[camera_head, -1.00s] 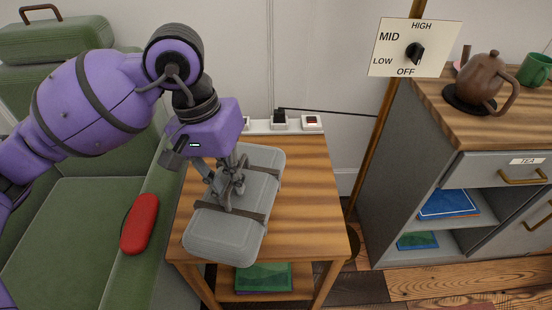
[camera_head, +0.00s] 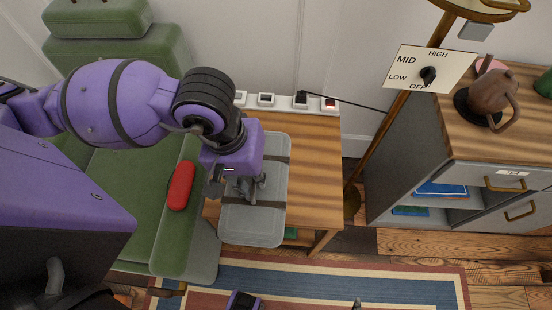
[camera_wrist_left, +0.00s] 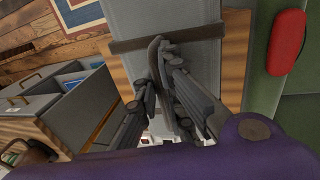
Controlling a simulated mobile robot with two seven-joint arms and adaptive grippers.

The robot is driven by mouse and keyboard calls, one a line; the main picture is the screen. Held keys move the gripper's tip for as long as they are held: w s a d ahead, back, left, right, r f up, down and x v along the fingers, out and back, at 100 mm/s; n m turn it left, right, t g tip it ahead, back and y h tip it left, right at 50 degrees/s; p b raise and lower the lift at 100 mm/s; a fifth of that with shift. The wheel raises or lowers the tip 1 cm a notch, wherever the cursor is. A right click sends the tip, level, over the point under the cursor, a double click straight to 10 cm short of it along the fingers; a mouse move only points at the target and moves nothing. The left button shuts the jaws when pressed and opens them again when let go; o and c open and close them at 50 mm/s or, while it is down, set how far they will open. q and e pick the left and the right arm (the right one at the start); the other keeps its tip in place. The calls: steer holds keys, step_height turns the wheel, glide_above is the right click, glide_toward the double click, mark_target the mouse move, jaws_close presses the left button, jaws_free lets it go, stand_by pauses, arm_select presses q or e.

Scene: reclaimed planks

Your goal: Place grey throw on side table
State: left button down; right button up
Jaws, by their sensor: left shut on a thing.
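The grey throw (camera_head: 256,224) is a folded block with two dark straps. It is over the side table (camera_head: 315,175), a wooden one with a lower shelf. Its near end reaches past the table's front edge in the head view; whether its underside touches the top is hidden. My left gripper (camera_head: 245,188) is above the throw's middle, shut on it. In the left wrist view the fingers (camera_wrist_left: 172,85) close at the throw (camera_wrist_left: 180,18) beside a dark strap, with table wood on both sides.
A green armchair (camera_head: 125,195) with a red case (camera_head: 180,186) on its arm stands left of the table. A socket strip (camera_head: 266,99) lies at the table's back. A lamp pole (camera_head: 385,130) and grey cabinet (camera_head: 415,150) with a teapot (camera_head: 492,92) are right. Bare tabletop shows right of the throw.

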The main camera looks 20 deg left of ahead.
mark_target(270, 155)
arm_select(q)
steer(key=shift+w+f+b, duration=0.8)
steer(key=shift+w+b, duration=0.2)
steer(key=shift+w, duration=0.1)
steer(key=w, duration=0.2)
steer(key=w+f+p, duration=0.1)
steer(key=w, duration=0.1)
steer(key=w+f, duration=0.1)
steer(key=w, duration=0.1)
steer(key=shift+w, duration=0.1)
steer(key=w+f, duration=0.4)
steer(key=f, duration=0.1)
steer(key=shift+w+a+f+p, duration=0.1)
steer(key=shift+w+a+p, duration=0.05)
steer(key=shift+w+p, duration=0.15)
steer(key=shift+w+f, duration=0.25)
steer(key=shift+f, duration=0.1)
step_height(270, 155, down, 3)
steer(key=shift+w+f, duration=0.15)
steer(key=shift+f, duration=0.05)
arm_select(e)
steer(key=shift+w+a+f, duration=0.1)
steer(key=shift+w+f, duration=0.05)
steer(key=shift+w, duration=0.1)
arm_select(q)
steer(key=shift+f, duration=0.1)
arm_select(e)
steer(key=shift+f, duration=0.1)
